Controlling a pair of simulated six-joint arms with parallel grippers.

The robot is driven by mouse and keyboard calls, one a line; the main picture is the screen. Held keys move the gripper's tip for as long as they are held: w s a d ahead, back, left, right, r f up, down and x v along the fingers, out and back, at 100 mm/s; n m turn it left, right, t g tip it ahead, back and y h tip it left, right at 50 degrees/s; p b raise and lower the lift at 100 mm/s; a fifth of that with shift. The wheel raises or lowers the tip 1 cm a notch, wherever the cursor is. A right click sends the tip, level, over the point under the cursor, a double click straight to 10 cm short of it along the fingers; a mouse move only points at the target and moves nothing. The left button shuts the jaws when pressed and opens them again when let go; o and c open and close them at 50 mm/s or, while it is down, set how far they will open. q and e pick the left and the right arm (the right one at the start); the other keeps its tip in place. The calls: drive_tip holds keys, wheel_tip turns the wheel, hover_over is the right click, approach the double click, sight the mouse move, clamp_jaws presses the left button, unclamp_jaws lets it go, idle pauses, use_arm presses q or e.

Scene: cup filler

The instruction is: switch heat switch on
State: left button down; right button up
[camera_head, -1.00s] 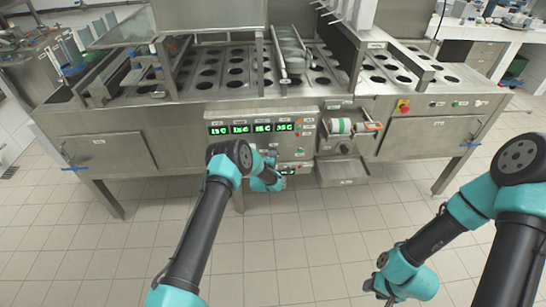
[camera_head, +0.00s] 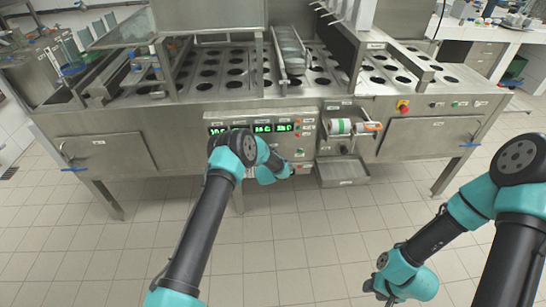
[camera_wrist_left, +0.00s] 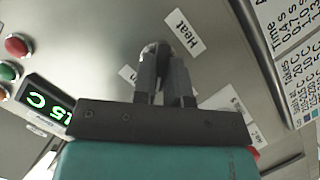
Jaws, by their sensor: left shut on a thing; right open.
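The heat switch (camera_wrist_left: 153,48) is a dark round metal knob beside a white label reading "Heat" (camera_wrist_left: 183,32) in the left wrist view. My left gripper (camera_wrist_left: 164,62) is shut with its fingers on this knob, which they partly cover. In the head view my left gripper (camera_head: 289,172) is at the lower front panel of the steel machine, and the knob is hidden there. Which way the knob is turned I cannot tell. My right gripper (camera_head: 384,292) is open and empty, low at the right, apart from the machine.
A green-lit display (camera_wrist_left: 47,98) and red (camera_wrist_left: 17,46) and green (camera_wrist_left: 7,72) buttons are near the knob. The steel machine (camera_head: 115,152) has an open tray (camera_head: 343,181) right of my left gripper. The tiled floor in front is clear.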

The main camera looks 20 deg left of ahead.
use_arm(q)
drive_tip(key=shift+w+d+r+m+g+y, duration=0.1)
drive_tip(key=shift+m+g+y, duration=0.3)
drive_tip(key=shift+m+y, duration=0.65)
drive_tip(key=shift+d+m+g+y, duration=0.1)
drive_tip(key=shift+m+g+y, duration=0.35)
drive_tip(key=shift+m, duration=1.1)
drive_tip(key=c, duration=1.2)
unclamp_jaws()
drive_tip(key=shift+o, duration=0.2)
drive_tip(key=v, duration=1.7)
drive_tip(key=shift+d, duration=0.2)
